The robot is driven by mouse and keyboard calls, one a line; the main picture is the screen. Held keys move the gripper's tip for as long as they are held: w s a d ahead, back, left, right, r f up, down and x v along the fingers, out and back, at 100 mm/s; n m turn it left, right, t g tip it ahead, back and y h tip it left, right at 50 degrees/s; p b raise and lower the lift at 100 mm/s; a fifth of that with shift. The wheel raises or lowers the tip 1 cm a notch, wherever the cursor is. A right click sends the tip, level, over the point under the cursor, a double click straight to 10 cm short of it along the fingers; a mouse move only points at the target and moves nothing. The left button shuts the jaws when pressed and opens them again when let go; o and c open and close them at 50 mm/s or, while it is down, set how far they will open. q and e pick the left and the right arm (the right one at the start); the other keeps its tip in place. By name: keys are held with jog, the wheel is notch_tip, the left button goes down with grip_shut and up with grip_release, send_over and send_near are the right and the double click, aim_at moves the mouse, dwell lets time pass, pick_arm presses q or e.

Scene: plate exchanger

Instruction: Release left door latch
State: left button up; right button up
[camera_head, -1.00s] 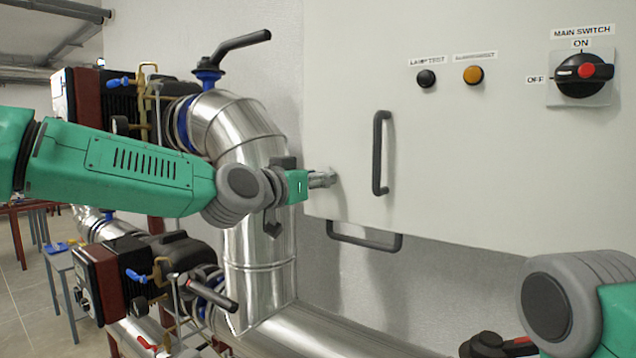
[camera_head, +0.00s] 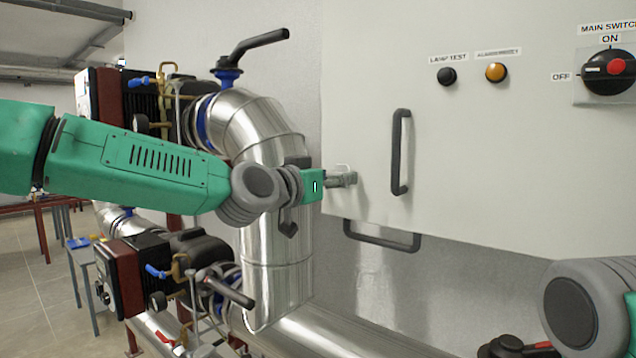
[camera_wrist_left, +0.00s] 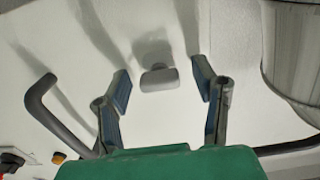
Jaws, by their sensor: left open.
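The left door latch (camera_wrist_left: 158,76) is a small grey knob standing out from the pale cabinet door in the left wrist view. My left gripper (camera_wrist_left: 161,84) is open, with one finger on each side of the latch. I see gaps on both sides, so neither finger appears to touch it. In the head view my left gripper (camera_head: 346,180) reaches the left edge of the cabinet door (camera_head: 450,150), and its fingers largely hide the latch. My right arm (camera_head: 590,308) shows at the lower right, and its gripper is not clearly visible.
A dark vertical door handle (camera_head: 400,152) is right of the left gripper, and a horizontal handle (camera_head: 382,236) is below. A shiny metal pipe (camera_head: 275,225) stands behind my left wrist. A valve lever (camera_head: 258,42) rises above it. A main switch (camera_head: 606,70) is at upper right.

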pick_arm(q)
jog(key=v, duration=1.1)
jog(key=shift+a, duration=0.15)
